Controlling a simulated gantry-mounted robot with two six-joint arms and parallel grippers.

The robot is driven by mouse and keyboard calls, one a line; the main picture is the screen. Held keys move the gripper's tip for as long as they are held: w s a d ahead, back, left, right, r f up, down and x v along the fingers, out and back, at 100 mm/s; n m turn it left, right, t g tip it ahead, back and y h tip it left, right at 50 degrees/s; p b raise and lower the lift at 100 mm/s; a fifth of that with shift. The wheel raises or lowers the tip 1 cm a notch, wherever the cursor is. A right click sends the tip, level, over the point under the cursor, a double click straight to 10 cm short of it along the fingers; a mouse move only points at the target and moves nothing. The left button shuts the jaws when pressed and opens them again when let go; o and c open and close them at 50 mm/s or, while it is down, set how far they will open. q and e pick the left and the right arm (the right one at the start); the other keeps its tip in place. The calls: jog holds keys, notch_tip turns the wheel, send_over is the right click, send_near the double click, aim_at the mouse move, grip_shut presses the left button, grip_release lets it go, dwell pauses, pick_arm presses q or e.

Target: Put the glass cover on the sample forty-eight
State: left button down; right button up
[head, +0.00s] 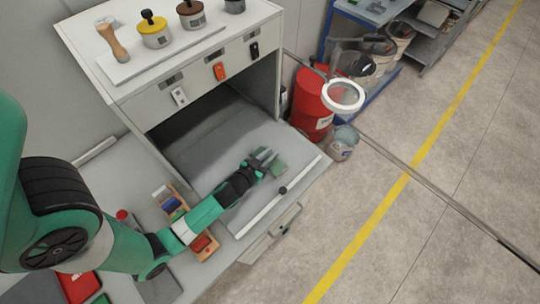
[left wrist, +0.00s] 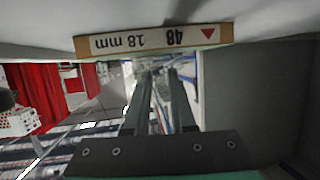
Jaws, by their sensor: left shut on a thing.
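My left gripper (head: 264,158) reaches over the open grey shelf of the cabinet. It is shut on a small greenish plate (head: 278,170) at its fingertips. The plate may be the glass cover, but I cannot tell for sure. In the left wrist view, the two fingers (left wrist: 160,85) stand close together, and what lies between them is unclear. Just beyond them is a wood-coloured strip with a label (left wrist: 155,40). It reads "48" and "18 mm" upside down, with a red triangle. My right gripper is not in view.
The white cabinet (head: 195,70) stands behind the shelf (head: 222,140), with several lidded pots on top. A wooden rack (head: 204,246) lies under my left arm. A red drum (head: 312,100) and a bucket (head: 343,142) stand to the right.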

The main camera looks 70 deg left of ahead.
pick_arm(q)
jog(key=shift+f, duration=0.2)
jog(key=c, duration=0.8)
grip_release()
jog(key=shift+o, duration=0.2)
jog(key=shift+r, duration=0.35)
jog(key=v, duration=0.3)
jog(key=b+v, duration=0.1)
jog(key=v, duration=0.3)
jog(key=b+v, duration=0.1)
jog(key=v, duration=0.3)
jog(key=shift+s+d+f, duration=0.2)
jog(key=shift+s+d, duration=0.05)
jog(key=shift+s+d+r, duration=0.1)
jog(key=shift+s+r, duration=0.1)
jog(key=shift+r, duration=0.05)
